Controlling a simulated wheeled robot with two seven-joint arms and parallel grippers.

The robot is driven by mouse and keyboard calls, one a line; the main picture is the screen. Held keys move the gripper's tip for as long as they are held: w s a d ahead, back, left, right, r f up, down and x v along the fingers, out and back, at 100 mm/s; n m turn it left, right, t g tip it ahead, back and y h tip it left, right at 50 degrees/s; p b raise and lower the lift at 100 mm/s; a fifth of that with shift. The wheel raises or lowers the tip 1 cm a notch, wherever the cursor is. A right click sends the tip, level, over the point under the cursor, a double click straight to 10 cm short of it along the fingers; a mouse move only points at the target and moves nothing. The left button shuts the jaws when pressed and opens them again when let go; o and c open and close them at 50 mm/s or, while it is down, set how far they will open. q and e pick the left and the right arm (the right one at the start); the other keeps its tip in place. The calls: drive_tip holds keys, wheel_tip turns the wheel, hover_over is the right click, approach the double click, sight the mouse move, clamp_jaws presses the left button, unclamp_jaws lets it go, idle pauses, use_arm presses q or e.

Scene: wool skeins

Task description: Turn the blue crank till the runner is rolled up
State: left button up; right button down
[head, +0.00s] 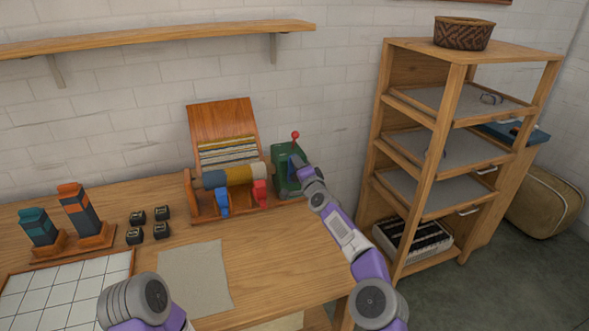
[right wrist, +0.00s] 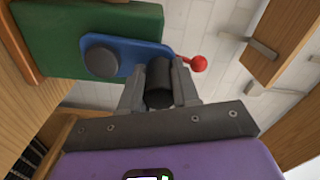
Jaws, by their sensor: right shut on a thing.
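A green housing (head: 284,180) stands at the right end of a wooden roller stand on the table. The blue crank (right wrist: 125,56) is on its face, with a dark round hub and a black handle. My right gripper (right wrist: 159,88) is shut on the crank's black handle, one finger on each side. In the head view the crank is mostly hidden behind my right gripper (head: 300,169). A striped runner (head: 228,152) shows on the tilted wooden board behind, and yellow and blue-grey bands show around the roller (head: 238,176). My left gripper is out of view; only part of the left arm shows.
A red-knobbed lever (head: 295,136) rises from the housing. Blue (head: 222,202) and red (head: 260,192) pieces stand before the roller. Black blocks, a cloth (head: 195,280) and a white grid board (head: 70,292) lie left. An open shelf (head: 397,200) stands right.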

drive_tip(key=shift+w+d+f+m+p, duration=0.15)
drive_tip(key=shift+d+m, duration=0.1)
drive_tip(key=shift+m, duration=0.5)
drive_tip(key=shift+w+d+f+m+p, duration=0.1)
drive_tip(key=shift+d+f+m, duration=0.15)
drive_tip(key=shift+m, duration=0.45)
drive_tip(key=shift+w+d+f+m+p, duration=0.1)
drive_tip(key=shift+d+m, duration=0.2)
drive_tip(key=shift+m, duration=0.45)
drive_tip(key=c, duration=0.8)
unclamp_jaws()
drive_tip(key=shift+b+v, duration=1.75)
drive_tip(key=shift+v, duration=2.05)
drive_tip(key=shift+d+r, duration=0.2)
